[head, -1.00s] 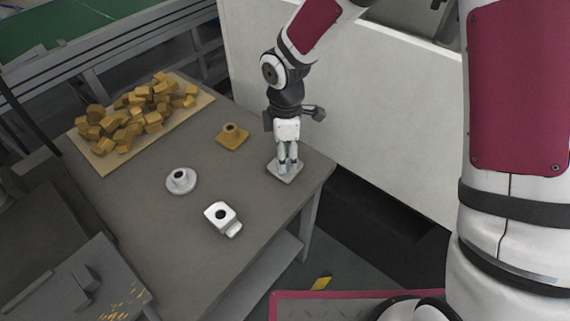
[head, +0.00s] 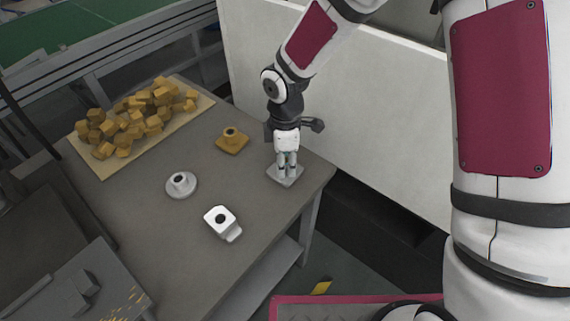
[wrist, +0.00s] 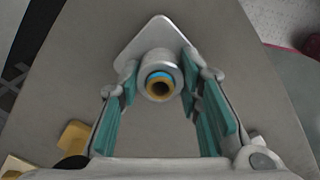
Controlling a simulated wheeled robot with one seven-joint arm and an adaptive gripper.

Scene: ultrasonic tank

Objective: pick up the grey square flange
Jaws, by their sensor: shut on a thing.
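The grey square flange (head: 284,178) lies at the right end of the table, with its plate flat and its round hub upward. In the wrist view the flange plate (wrist: 152,35) shows beyond the hub, which has a blue and an orange ring in its bore. My gripper (head: 287,171) points straight down over it. In the wrist view my gripper (wrist: 160,82) has its green-padded fingers on either side of the hub, shut on it. The plate looks to be at table level; I cannot tell whether it touches the table.
A yellow square flange (head: 232,142), a light grey round flange (head: 181,184) and a white block with a hole (head: 221,221) stand on the table (head: 150,215). Several yellow blocks (head: 150,115) lie on a board at the back left. A white wall-like casing (head: 370,130) stands behind my arm.

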